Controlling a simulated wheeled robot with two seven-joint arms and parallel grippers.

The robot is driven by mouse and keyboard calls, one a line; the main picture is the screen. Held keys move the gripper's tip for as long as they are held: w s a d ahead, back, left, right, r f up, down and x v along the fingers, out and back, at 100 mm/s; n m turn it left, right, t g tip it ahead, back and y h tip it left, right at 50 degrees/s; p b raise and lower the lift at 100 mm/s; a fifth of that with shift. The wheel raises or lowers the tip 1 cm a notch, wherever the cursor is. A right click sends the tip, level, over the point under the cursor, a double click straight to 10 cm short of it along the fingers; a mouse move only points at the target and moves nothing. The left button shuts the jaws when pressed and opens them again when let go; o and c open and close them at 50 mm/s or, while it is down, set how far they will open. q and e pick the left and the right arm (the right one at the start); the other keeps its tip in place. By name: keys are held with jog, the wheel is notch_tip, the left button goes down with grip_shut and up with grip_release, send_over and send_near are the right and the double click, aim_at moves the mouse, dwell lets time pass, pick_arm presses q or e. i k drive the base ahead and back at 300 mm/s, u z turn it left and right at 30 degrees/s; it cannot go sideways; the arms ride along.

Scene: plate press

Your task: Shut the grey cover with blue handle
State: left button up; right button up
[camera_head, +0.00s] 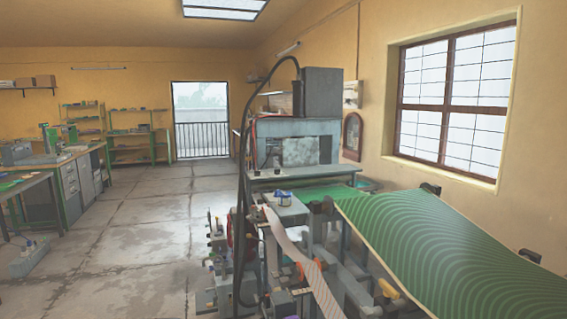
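A grey plate press (297,128) stands in the middle of the view, with a tall grey box (322,92) on top. A lighter grey panel (300,151) shows on its front. A small blue and white part (283,198) sits on the grey front section of the machine. It is too small to tell whether it is the blue handle, and I cannot tell which part is the cover or how far open it is. Neither of my grippers is in view.
A green patterned sheet (450,240) runs from the press to the lower right. A pale strip (300,260) hangs down in front. Clear concrete floor (150,245) lies left of the press. A workbench (75,175) stands at far left; a window (458,95) is at right.

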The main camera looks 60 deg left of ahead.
aim_at(304, 151)
jog(key=u, duration=3.1)
jog(key=i, duration=7.6)
jog(key=z, duration=3.75)
